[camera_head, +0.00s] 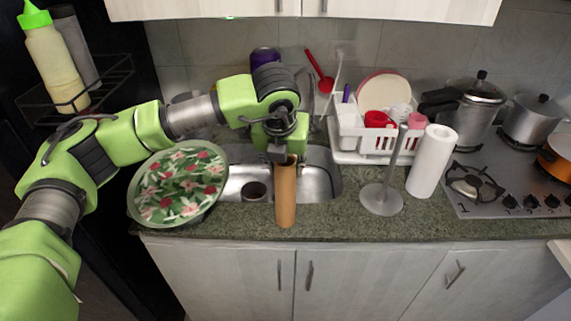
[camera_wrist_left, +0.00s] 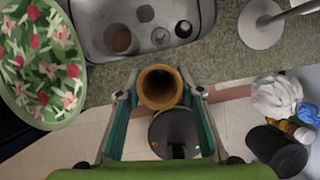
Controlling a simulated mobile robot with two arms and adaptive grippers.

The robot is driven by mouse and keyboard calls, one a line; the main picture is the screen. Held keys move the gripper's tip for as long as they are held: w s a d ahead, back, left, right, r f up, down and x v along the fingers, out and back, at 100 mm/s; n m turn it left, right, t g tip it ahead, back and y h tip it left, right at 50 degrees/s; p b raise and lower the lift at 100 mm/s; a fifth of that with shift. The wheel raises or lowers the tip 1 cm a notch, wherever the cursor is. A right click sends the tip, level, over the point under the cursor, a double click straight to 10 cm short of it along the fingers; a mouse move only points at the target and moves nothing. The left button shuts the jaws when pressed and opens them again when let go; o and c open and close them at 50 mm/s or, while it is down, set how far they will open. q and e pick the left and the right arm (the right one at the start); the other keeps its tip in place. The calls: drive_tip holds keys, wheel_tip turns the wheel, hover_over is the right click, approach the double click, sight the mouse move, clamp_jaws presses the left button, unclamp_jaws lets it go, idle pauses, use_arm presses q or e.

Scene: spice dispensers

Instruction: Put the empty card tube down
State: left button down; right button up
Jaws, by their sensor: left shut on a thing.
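The empty card tube (camera_head: 285,197) is a brown, open-ended cylinder, held upright at the counter's front edge, before the sink. In the left wrist view I look into the open end of the tube (camera_wrist_left: 160,88), between the fingers. My left gripper (camera_head: 280,155) is shut on its upper end; its fingers also show in the left wrist view (camera_wrist_left: 161,97). The tube's lower end is hidden in the left wrist view. My right gripper is not in view.
A flowered round tray (camera_head: 178,187) lies left of the sink (camera_head: 322,180). A metal roll stand (camera_head: 383,200) and a white paper roll (camera_head: 432,162) stand right. A dark round object (camera_wrist_left: 173,134) and several items, including a black cylinder (camera_wrist_left: 277,150), show below the counter.

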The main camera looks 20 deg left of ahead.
use_arm(q)
drive_tip(key=c, duration=1.4)
unclamp_jaws()
drive_tip(key=shift+r, duration=0.25)
drive_tip(key=shift+b+v, duration=1.85)
drive_tip(key=shift+v, duration=4)
